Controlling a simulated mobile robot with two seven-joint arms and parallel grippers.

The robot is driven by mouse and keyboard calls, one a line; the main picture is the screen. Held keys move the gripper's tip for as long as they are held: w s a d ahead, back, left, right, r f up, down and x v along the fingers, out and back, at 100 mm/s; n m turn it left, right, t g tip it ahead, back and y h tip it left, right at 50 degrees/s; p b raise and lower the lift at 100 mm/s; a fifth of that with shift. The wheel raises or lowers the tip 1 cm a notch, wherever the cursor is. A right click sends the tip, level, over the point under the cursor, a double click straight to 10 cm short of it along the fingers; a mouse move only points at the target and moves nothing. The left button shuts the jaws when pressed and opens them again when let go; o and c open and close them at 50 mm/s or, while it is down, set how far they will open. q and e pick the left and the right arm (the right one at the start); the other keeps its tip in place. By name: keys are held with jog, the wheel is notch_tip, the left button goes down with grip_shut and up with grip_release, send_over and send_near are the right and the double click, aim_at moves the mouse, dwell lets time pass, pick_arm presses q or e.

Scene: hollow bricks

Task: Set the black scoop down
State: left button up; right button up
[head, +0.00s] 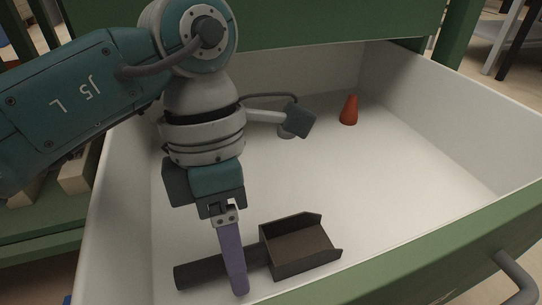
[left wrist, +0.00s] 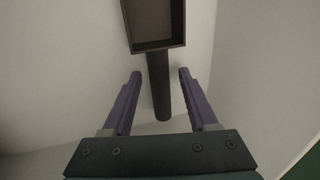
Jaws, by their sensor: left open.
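The black scoop (head: 296,247) lies in the white drawer (head: 400,170), close to its front wall, its tray to the right and its handle to the left. My left gripper (head: 238,285) reaches down at the handle, and one purple finger hides part of it in the head view. In the left wrist view the open fingers of my left gripper (left wrist: 157,92) stand on either side of the scoop's handle (left wrist: 159,85), with a gap on both sides. The scoop's tray (left wrist: 153,22) is at the top of that view. My right gripper is not in view.
A red cone (head: 349,110) stands towards the back of the drawer. The drawer's green front (head: 420,255) with a grey handle (head: 515,280) bounds it at the near side. The drawer floor right of the scoop is clear.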

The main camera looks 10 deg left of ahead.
pick_arm(q)
jog(key=p+v, duration=0.7)
jog(key=v, duration=0.5)
jog(key=shift+p, duration=0.35)
jog(key=shift+r, duration=0.1)
dwell(0.6)
